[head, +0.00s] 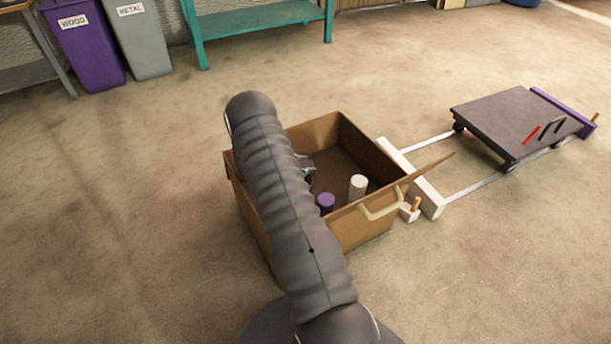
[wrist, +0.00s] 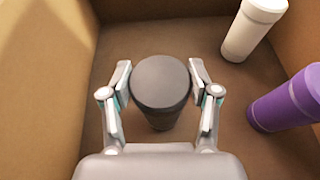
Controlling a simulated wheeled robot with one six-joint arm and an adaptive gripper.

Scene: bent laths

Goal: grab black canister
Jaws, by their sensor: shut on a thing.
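The black canister (wrist: 161,85) is dark grey to black and stands between my gripper's two fingers in the wrist view. My gripper (wrist: 160,88) is shut on it, with one finger against each side. The canister is inside a brown box (head: 377,235), near its floor; I cannot tell whether it touches the floor. In the head view my arm hides the canister and most of my gripper.
A white canister (head: 357,187) and a purple canister (head: 325,203) stand in the same box, to the right of my gripper. The box walls are close around. A white bar (head: 411,177) and a dark wheeled platform (head: 515,122) lie to the right. Open floor is at the left.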

